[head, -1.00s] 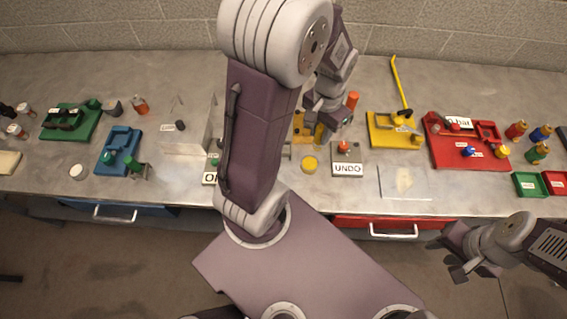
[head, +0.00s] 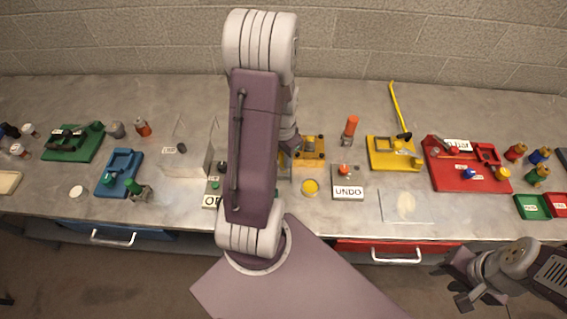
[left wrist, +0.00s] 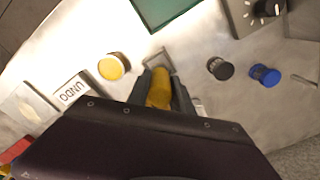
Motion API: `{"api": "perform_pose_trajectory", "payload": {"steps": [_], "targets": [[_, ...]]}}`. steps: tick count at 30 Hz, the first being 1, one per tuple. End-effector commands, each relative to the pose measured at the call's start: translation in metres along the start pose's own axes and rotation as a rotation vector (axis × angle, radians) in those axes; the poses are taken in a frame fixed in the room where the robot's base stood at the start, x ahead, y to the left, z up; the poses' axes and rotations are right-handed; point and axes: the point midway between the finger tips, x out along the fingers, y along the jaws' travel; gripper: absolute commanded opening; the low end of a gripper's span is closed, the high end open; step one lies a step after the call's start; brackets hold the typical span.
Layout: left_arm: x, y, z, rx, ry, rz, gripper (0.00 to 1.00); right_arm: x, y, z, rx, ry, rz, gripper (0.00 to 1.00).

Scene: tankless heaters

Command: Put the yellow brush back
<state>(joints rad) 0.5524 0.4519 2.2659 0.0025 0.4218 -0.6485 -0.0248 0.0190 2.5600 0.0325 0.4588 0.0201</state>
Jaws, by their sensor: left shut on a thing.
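My left gripper (left wrist: 160,76) is shut on a yellow cylindrical piece, the yellow brush (left wrist: 159,92) as far as I can tell. No bristles show. In the left wrist view a grey metal bracket (left wrist: 157,60) appears just beyond the fingertips; whether the brush touches it I cannot tell. My right gripper (head: 462,286) is open and empty in front of the bench's right part.
A yellow round cap (head: 310,187) and the UNDO block (head: 347,182) lie right of my left arm. A yellow block (head: 309,158) and an orange-topped bottle (head: 350,130) stand behind. A clear box (head: 187,160) stands left. A clear plate (head: 406,206) lies front right.

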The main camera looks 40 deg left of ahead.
Motion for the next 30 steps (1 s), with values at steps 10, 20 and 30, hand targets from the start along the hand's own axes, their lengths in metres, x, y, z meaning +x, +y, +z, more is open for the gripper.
{"api": "perform_pose_trajectory", "payload": {"steps": [10, 20, 30], "targets": [[0.039, 0.001, 0.000, 0.000, 0.000, 0.000, 0.00, -0.002, 0.000, 0.000, 0.000, 0.000, 0.000, 0.36], [0.043, 0.001, 0.000, 0.000, -0.001, 0.001, 0.35, 0.001, 0.000, 0.000, 0.000, 0.000, 0.000, 0.36], [0.042, 0.001, 0.000, 0.000, -0.001, 0.001, 0.49, 0.000, 0.000, 0.000, 0.000, 0.000, 0.000, 0.36]]}}
